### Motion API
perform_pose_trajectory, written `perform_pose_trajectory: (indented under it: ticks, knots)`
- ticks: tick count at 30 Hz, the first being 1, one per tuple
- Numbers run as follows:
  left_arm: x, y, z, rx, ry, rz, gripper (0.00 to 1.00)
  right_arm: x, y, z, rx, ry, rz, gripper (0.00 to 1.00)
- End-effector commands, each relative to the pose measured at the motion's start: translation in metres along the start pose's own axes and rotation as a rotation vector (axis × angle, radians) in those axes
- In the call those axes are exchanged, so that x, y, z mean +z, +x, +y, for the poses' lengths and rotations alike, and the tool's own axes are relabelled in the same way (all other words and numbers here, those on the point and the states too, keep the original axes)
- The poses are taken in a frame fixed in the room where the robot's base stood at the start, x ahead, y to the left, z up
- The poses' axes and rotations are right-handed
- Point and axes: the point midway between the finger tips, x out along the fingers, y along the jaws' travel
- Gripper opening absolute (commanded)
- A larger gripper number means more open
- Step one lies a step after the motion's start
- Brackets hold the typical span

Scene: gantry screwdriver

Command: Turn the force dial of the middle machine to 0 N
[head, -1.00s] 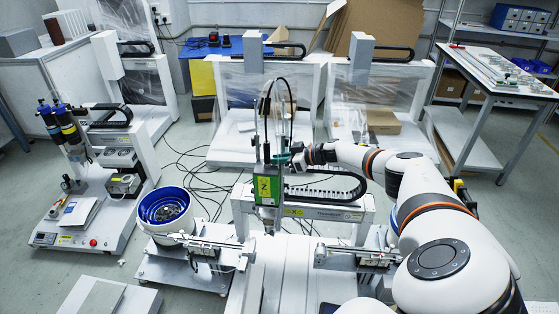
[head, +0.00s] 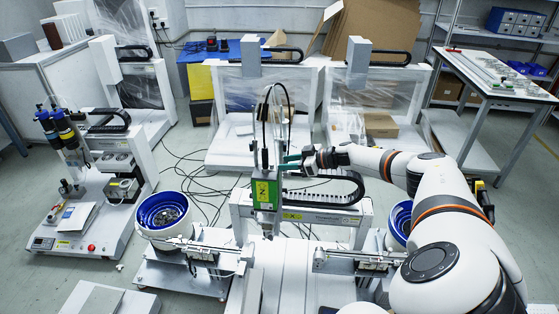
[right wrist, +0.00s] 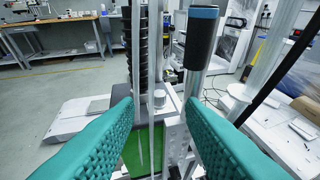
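The middle machine is a gantry with a screwdriver head (head: 265,192) that carries a green and yellow panel. My right gripper (head: 291,162) has teal fingers and is just right of the upper part of that head. In the right wrist view the two teal fingers (right wrist: 160,108) are spread wide, with nothing held. A small grey round knob (right wrist: 160,97), which looks like the force dial, shows between and beyond the fingertips, apart from both. Its scale cannot be read. A black cylinder with a blue band (right wrist: 203,35) stands upright to its right. My left gripper is not in view.
Blue-lined feeder bowls stand left (head: 162,212) and right (head: 400,220) of the machine, the right one partly behind my arm. A black cable chain (head: 335,190) runs along the gantry below my gripper. Another screwdriver machine (head: 85,215) stands at left.

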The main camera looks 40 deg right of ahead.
Motion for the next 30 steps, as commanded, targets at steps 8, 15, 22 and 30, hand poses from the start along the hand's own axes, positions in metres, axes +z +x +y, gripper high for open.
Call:
perform_pose_trajectory:
  ticks: [8, 15, 22, 30]
  knots:
    - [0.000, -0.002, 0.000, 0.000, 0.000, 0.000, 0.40, -0.001, -0.057, 0.000, 0.000, -0.001, 0.004, 0.36]
    - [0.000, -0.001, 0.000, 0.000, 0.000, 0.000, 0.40, 0.000, -0.076, 0.000, 0.000, 0.000, 0.001, 0.36]
    - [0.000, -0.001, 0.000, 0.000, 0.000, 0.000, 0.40, 0.000, -0.077, 0.000, 0.000, 0.000, -0.001, 0.36]
    - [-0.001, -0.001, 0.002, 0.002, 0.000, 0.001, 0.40, -0.036, -0.043, 0.013, -0.030, -0.016, 0.006, 0.36]
